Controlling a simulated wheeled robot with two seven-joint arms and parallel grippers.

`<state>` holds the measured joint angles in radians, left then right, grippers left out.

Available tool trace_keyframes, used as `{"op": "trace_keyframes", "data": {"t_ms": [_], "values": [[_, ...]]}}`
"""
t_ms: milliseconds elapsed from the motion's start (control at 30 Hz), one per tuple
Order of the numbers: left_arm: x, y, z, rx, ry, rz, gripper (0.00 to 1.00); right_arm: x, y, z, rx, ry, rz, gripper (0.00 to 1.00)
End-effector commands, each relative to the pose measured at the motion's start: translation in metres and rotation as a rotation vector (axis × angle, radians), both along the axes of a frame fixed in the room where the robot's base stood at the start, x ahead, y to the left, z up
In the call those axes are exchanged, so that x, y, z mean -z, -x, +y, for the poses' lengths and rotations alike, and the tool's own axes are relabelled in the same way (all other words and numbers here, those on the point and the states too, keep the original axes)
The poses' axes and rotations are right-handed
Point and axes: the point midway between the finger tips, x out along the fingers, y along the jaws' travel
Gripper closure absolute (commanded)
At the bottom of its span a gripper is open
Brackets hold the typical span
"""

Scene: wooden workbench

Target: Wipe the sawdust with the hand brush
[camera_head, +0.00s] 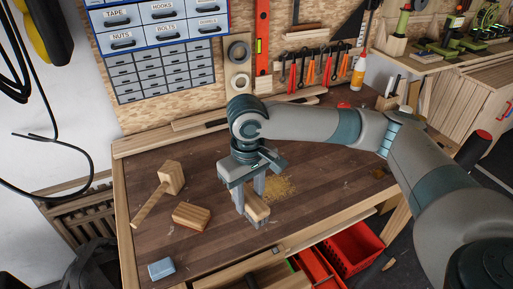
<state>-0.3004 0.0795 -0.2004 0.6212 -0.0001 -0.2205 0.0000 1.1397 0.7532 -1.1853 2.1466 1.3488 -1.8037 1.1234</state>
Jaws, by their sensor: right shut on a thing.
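A patch of yellow sawdust (277,188) lies on the dark wooden workbench top (212,160), right behind and beside my right gripper. My right gripper (253,207) points down at the bench and is shut on the hand brush (257,210), which has a pale wooden body. The brush is at the near left edge of the sawdust. Its underside is partly hidden, so I cannot tell whether it touches the bench. My left gripper is not in view.
A wooden mallet (170,180), a wooden block (191,215) and a blue-grey block (161,268) lie to the left on the bench. A drawer cabinet (162,70) and hanging tools (318,68) are at the back. Red bins (352,248) sit below the front edge.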

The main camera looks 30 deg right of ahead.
Motion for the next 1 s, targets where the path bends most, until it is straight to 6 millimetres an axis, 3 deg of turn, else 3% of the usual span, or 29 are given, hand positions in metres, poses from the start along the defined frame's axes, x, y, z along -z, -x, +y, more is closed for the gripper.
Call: {"op": "trace_keyframes", "data": {"t_ms": [200,600,1000], "values": [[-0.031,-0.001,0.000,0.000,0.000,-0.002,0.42,-0.012,-0.045,-0.003,-0.220,-0.001,0.003,0.84],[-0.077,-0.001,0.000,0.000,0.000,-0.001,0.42,-0.008,-0.119,-0.030,-0.672,-0.002,0.004,0.84],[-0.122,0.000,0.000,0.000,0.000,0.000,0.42,0.013,-0.166,-0.078,-1.124,-0.002,0.004,0.84]]}}
